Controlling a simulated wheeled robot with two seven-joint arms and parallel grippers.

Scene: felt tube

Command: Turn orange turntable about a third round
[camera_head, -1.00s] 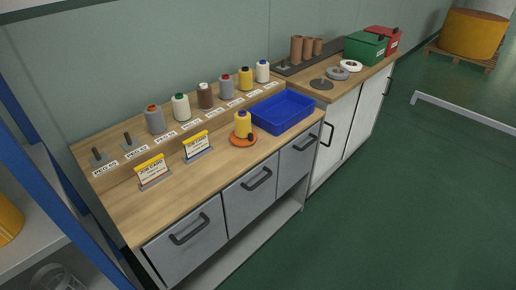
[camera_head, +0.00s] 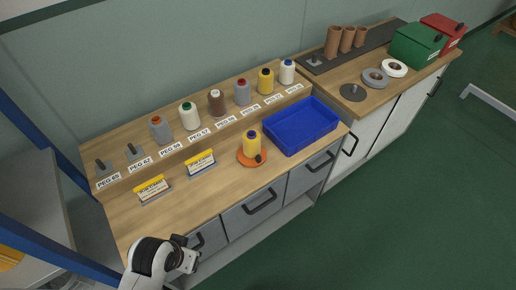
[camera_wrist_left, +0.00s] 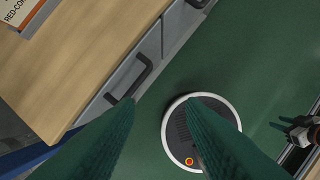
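The orange turntable (camera_head: 243,160) is a flat disc on the wooden bench, just left of the blue tray. A yellow cone of thread (camera_head: 252,143) with a purple top stands upright on it. A small dark knob (camera_head: 259,158) sits at its front right edge. My left gripper (camera_head: 188,260) is low at the bottom left of the head view, in front of the drawers and well apart from the turntable. In the left wrist view its two green fingers (camera_wrist_left: 162,112) are spread with nothing between them. A white and black arm part (camera_wrist_left: 305,130), probably my right arm's, shows at the right edge there; its finger state is unclear.
A blue tray (camera_head: 301,125) stands right of the turntable. Two job cards (camera_head: 153,190) stand left of it near the front. Several thread cones (camera_head: 217,103) line the back ledge. Drawer handles (camera_head: 262,204) stick out in front. Bench top around the turntable's left is clear.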

